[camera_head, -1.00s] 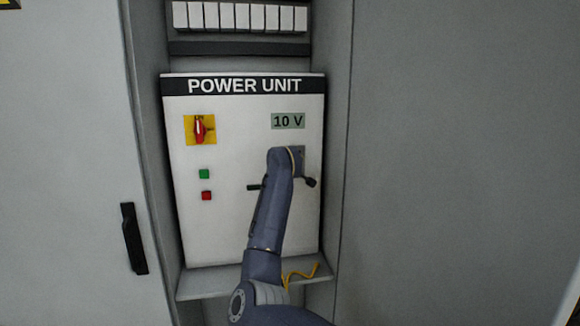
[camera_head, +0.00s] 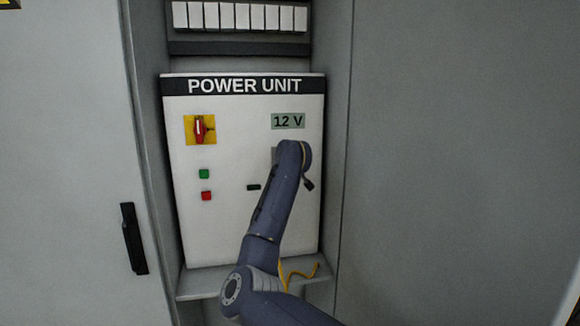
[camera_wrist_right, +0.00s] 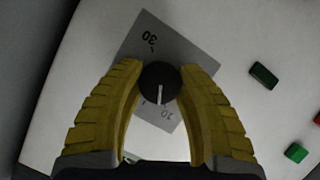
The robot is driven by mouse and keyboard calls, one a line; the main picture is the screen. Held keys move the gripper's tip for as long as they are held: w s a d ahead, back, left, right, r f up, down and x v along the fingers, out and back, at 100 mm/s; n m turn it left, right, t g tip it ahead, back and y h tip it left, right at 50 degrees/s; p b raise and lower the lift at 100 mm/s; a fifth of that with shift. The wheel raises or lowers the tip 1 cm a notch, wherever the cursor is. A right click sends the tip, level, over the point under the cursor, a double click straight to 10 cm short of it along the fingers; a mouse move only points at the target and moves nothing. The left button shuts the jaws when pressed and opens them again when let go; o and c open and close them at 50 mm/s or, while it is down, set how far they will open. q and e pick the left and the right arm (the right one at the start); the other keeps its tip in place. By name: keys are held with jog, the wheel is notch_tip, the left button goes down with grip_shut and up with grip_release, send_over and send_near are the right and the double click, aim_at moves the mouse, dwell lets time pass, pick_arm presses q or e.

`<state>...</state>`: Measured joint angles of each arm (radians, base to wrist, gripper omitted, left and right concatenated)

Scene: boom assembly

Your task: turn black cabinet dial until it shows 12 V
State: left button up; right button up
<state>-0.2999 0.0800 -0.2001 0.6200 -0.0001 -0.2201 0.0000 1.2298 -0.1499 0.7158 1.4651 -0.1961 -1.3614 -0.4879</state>
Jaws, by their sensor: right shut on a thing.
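The power unit panel (camera_head: 230,230) is white, and its display (camera_head: 288,121) reads 12 V. The black dial (camera_wrist_right: 160,82) with a white pointer line sits on a grey scale plate (camera_wrist_right: 150,36) in the right wrist view. My right gripper (camera_wrist_right: 160,84) has its yellow fingers on both sides of the dial, shut on it. In the head view my right arm hides the dial and the gripper. My left gripper is in no view.
A red rotary switch (camera_head: 200,129) on a yellow plate, a green button (camera_head: 204,174) and a red button (camera_head: 206,196) are left of my arm. A small black part (camera_head: 253,187) is beside it. A yellow cable (camera_head: 302,274) lies at the ledge below.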

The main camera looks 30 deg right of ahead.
jog(key=shift+f, duration=0.1)
jog(key=o, duration=1.2)
jog(key=shift+o, duration=0.2)
jog(key=v, duration=1.2)
